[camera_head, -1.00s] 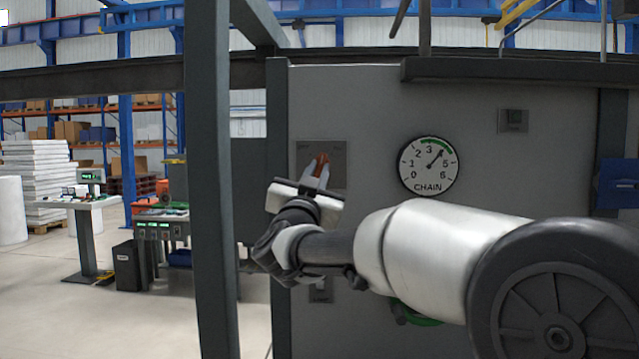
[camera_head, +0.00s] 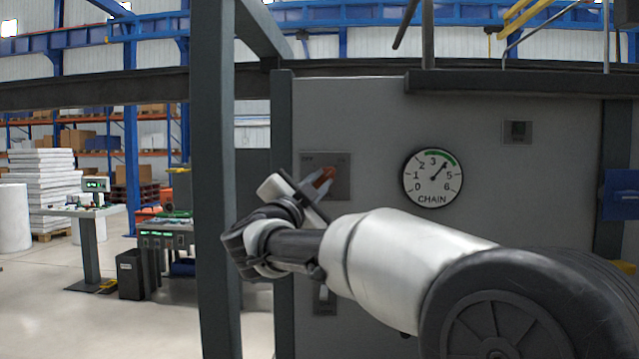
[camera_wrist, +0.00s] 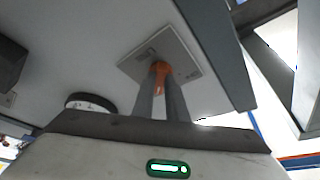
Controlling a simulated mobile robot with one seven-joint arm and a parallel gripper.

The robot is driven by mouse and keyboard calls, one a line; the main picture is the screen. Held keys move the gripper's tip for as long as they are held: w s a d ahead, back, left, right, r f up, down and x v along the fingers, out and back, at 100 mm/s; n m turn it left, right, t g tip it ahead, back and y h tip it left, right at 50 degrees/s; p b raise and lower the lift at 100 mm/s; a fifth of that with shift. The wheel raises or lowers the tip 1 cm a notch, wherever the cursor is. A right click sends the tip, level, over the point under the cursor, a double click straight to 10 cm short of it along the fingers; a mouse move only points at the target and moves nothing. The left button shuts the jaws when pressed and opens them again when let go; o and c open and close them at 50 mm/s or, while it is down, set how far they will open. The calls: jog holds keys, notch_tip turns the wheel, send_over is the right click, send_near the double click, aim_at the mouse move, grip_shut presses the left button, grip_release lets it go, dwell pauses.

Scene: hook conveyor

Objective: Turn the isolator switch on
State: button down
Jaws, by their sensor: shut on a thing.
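The isolator switch is an orange-red handle (camera_head: 326,173) on a grey square plate (camera_head: 341,188) fixed to the large grey panel. In the head view the handle slants up to the right, toward the plate's right-hand marking. My gripper (camera_head: 316,182) is at the plate, tilted, with its fingers shut on the handle. In the wrist view the orange handle (camera_wrist: 160,75) sits between my two fingertips (camera_wrist: 161,85) in front of the plate (camera_wrist: 185,62). The fingers hide part of the handle, and the plate's markings are too small to read fully.
A round CHAIN gauge (camera_head: 433,178) is on the panel right of the switch, its needle between 3 and 5. A small grey box (camera_head: 517,132) is at the upper right. A dark upright post (camera_head: 213,180) stands close left of my gripper.

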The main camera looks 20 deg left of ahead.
dwell(0.3)
jog(key=c, duration=1.8)
grip_release()
jog(key=shift+o, duration=0.2)
jog(key=d+b+v, duration=0.1)
jog(key=v, duration=1.6)
jog(key=shift+s+a, duration=0.25)
jog(key=shift+a, duration=0.25)
jog(key=shift+r, duration=0.1)
